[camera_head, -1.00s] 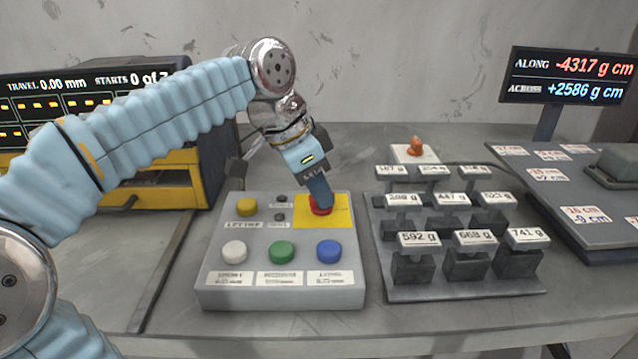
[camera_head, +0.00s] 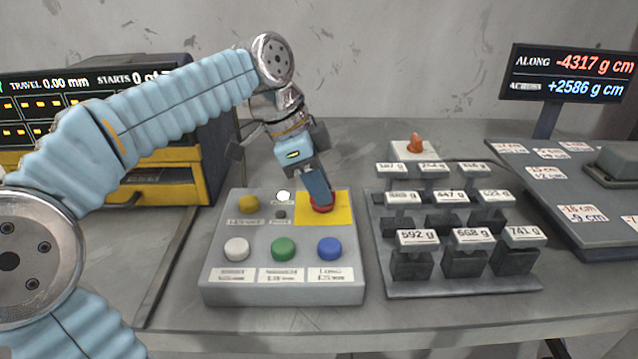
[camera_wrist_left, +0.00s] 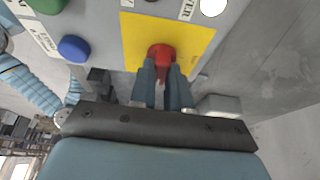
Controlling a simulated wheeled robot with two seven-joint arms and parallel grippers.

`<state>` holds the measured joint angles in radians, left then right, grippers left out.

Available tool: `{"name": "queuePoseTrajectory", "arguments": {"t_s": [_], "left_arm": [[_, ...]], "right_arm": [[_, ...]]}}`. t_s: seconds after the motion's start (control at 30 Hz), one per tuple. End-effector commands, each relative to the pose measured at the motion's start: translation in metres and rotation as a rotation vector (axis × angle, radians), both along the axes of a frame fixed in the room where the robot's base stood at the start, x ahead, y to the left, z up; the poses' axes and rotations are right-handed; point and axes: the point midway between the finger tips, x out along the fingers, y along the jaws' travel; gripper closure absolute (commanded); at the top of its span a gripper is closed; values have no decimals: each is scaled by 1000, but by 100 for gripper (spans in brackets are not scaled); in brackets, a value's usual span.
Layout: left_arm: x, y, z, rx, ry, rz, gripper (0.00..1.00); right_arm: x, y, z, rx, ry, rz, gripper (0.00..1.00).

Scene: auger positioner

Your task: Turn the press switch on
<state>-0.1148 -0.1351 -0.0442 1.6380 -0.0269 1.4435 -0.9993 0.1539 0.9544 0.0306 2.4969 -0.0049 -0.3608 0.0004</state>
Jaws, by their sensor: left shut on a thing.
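The press switch appears as a red knob (camera_head: 321,208) on a yellow plate (camera_head: 340,216) on the grey control box (camera_head: 212,291). My left gripper (camera_head: 319,198) points down onto the knob from above, its fingers shut on it. In the left wrist view the red knob (camera_wrist_left: 161,52) shows between the tips of my left gripper (camera_wrist_left: 163,68), partly hidden by the fingers. A lamp (camera_head: 283,196) left of the yellow plate glows white; it also shows in the left wrist view (camera_wrist_left: 213,6). My right gripper is in neither view.
Yellow (camera_head: 249,204), white (camera_head: 237,249), green (camera_head: 283,249) and blue (camera_head: 330,249) buttons sit close by on the box. A rack of labelled weights (camera_head: 468,291) stands just right of it. A black and yellow machine (camera_head: 175,190) stands behind left.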

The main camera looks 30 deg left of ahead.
Motion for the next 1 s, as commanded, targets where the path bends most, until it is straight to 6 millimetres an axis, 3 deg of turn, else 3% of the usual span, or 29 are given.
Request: {"name": "queuePoseTrajectory", "arguments": {"t_s": [0.17, 0.2, 0.33, 0.7, 0.87, 1.0], "left_arm": [[0, 0, 1, 1, -4, -1, 100], [0, 0, 1, 1, -4, -1, 77], [0, 0, 1, 1, -2, 0, 57], [-1, 2, 7, 0, -1, 0, 57], [-6, 12, 35, 0, -4, 2, 57], [-13, 24, 69, 1, -5, 2, 57]], "right_arm": [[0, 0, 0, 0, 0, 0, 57], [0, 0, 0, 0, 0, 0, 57], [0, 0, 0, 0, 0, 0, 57], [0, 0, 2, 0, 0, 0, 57], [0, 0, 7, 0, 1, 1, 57], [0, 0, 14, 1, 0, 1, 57]]}}
